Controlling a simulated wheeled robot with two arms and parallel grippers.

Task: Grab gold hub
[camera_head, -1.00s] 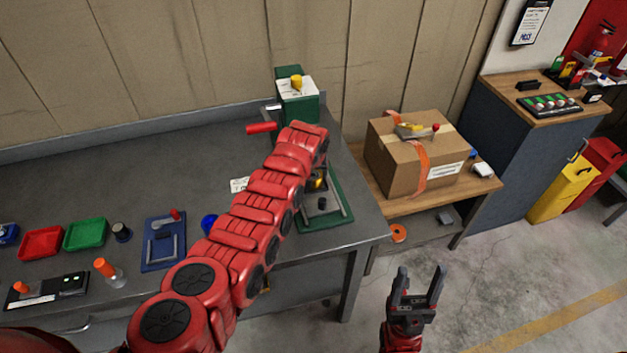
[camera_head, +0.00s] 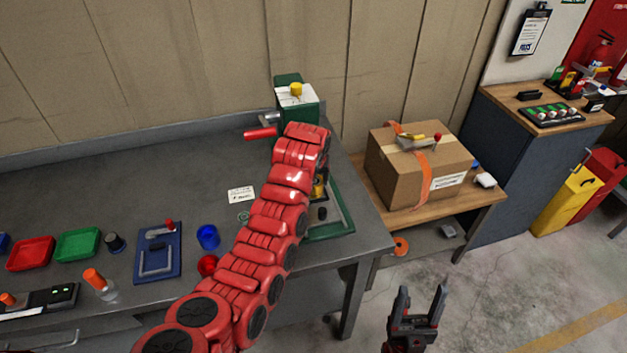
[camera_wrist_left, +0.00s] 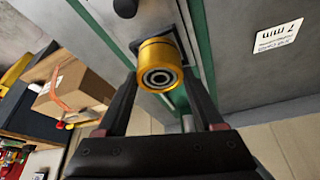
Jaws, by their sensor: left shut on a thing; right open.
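The gold hub (camera_wrist_left: 160,65) is a short gold cylinder with a dark ringed centre, seen in the left wrist view. My left gripper (camera_wrist_left: 158,84) has its two fingers on either side of the hub and is shut on it. The hub is at a green-edged stand (camera_wrist_left: 202,55) on the bench. My right gripper (camera_head: 418,306) is open and empty above the floor at the lower right.
The grey bench (camera_head: 70,193) carries a blue fixture (camera_head: 157,252), red tray (camera_head: 30,254), green tray (camera_head: 77,244), blue cup (camera_head: 208,237) and red ball (camera_head: 207,265). A green machine (camera_head: 299,100) with a red handle stands behind my arm. A cardboard box (camera_head: 415,170) sits on the wooden table.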

